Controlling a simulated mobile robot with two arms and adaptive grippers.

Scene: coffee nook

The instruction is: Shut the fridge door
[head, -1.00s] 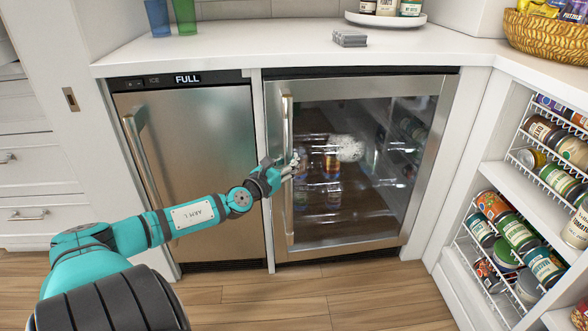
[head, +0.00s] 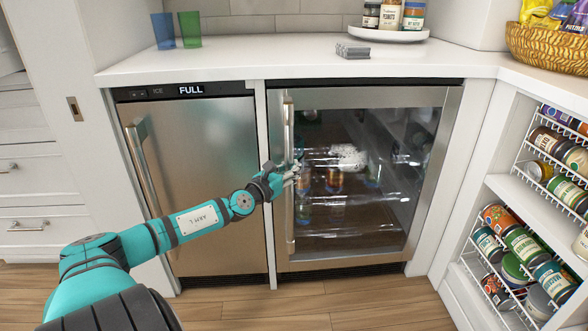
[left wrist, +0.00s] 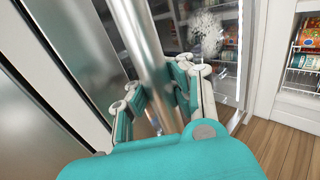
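The fridge door (head: 432,175) is a glass panel in a steel frame, with its long vertical handle (head: 288,120) on the left side. It looks flush or nearly flush with the cabinet; I cannot tell whether a small gap remains. My left gripper (head: 291,177) is at the middle of the handle. In the left wrist view the handle (left wrist: 142,45) passes between the two fingers of this gripper (left wrist: 160,98), which lie close against it on both sides. My right gripper is not in view.
A steel ice machine (head: 205,190) stands just left of the fridge. The counter (head: 250,71) runs above both. Wire racks of cans (head: 522,245) are at the right. The wooden floor (head: 330,308) in front is clear.

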